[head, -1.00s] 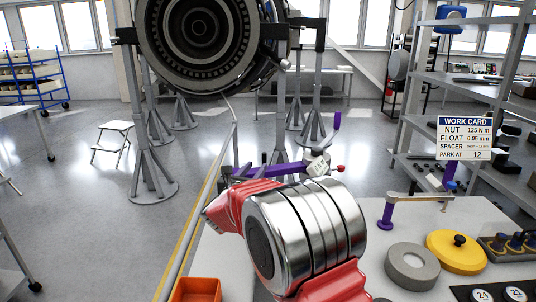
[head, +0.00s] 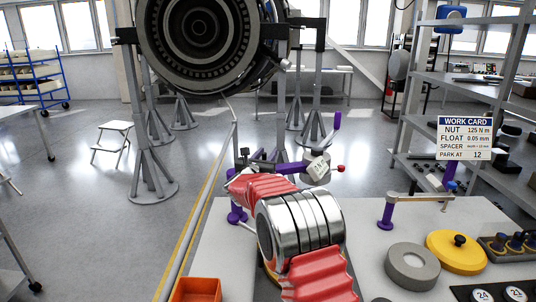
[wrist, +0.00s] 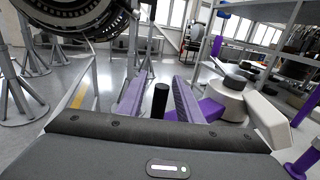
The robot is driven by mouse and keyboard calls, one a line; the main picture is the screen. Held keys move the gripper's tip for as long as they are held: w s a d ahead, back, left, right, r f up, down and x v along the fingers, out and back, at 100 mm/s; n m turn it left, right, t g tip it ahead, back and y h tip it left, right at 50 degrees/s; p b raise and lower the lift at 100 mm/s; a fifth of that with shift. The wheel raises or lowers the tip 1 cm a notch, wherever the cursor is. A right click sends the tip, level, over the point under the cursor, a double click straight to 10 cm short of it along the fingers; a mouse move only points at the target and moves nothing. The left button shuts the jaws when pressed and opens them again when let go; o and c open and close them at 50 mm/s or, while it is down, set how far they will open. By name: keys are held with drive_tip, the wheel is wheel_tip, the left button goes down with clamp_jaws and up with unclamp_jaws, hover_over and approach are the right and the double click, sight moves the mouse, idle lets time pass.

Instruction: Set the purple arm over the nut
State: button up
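The purple arm (head: 290,168) runs sideways behind my wrist to a pale block in the head view. In the wrist view part of it (wrist: 213,107) shows beside a pale round hub with a dark top. My gripper (head: 256,160) is at the left end of the purple arm in the head view. In the wrist view its two fingers (wrist: 160,98) are apart, on either side of an upright black peg (wrist: 160,101). A gap shows on both sides of the peg. I cannot make out the nut.
A purple post (head: 237,212) stands left of my wrist. Another purple post (head: 386,214) with a tan bar, a grey ring (head: 412,266), a yellow disc (head: 457,250) and an orange bin (head: 196,290) are on the bench. The engine (head: 200,40) hangs behind.

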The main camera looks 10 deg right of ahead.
drive_tip(key=shift+w+d, duration=0.25)
drive_tip(key=shift+w, duration=0.15)
drive_tip(key=shift+c, duration=0.4)
clamp_jaws()
